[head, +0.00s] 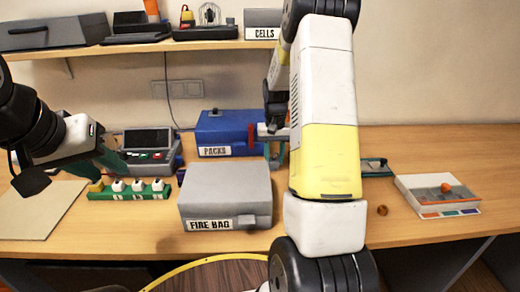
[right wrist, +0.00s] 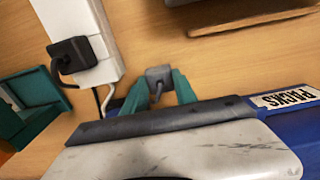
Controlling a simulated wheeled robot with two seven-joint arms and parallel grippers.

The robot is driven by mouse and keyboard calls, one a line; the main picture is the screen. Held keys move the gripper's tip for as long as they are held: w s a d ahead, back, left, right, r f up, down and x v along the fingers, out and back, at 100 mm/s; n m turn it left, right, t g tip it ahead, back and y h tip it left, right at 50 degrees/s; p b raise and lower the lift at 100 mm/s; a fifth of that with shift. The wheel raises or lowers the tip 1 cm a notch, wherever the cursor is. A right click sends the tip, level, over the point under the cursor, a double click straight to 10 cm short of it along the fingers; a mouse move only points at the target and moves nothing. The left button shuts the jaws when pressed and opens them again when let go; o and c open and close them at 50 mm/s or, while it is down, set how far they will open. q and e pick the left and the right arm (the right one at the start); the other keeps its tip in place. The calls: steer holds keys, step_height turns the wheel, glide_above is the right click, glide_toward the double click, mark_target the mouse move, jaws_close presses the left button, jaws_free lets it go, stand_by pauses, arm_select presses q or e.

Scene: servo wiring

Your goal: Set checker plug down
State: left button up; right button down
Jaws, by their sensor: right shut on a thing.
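The checker plug (right wrist: 159,76) is a small grey block with a grey cable hanging from it, in the right wrist view. My right gripper (right wrist: 156,88) is shut on it, with one teal finger on each side. In the head view my right gripper (head: 275,152) is partly hidden by its arm, beside the blue packs box (head: 238,128). The checker (head: 150,146) seems to be the grey device with a dark screen at the back left. My left gripper (head: 112,160) hangs near it; its jaw gap is unclear.
The grey fire bag box (head: 226,190) stands in front of the packs box. A green strip with white blocks (head: 130,189) lies at left. A white power strip (right wrist: 82,38) holds a black plug (right wrist: 72,54). A tray (head: 438,194) stands at right. The table's far right is clear.

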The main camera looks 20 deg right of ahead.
steer(key=shift+f, duration=0.15)
steer(key=c, duration=1)
jaws_free()
steer(key=shift+o, duration=0.2)
step_height(320, 180, up, 11)
step_height(320, 180, up, 7)
steer(key=t, duration=0.1)
glide_above(274, 160)
steer(key=s+a, duration=0.3)
steer(key=s, duration=0.1)
steer(key=s+a+r+n+t, duration=0.1)
steer(key=s+a+r, duration=0.1)
steer(key=s, duration=0.5)
steer(key=s+a+r+n+t+y, duration=0.1)
steer(key=s+a+r+t, duration=0.1)
steer(key=s+a, duration=0.3)
steer(key=s+a+r+n+t+y, duration=0.1)
steer(key=s+a+r+t, duration=0.1)
steer(key=s, duration=0.6)
steer(key=shift+s+a, duration=0.3)
steer(key=shift+a, duration=0.5)
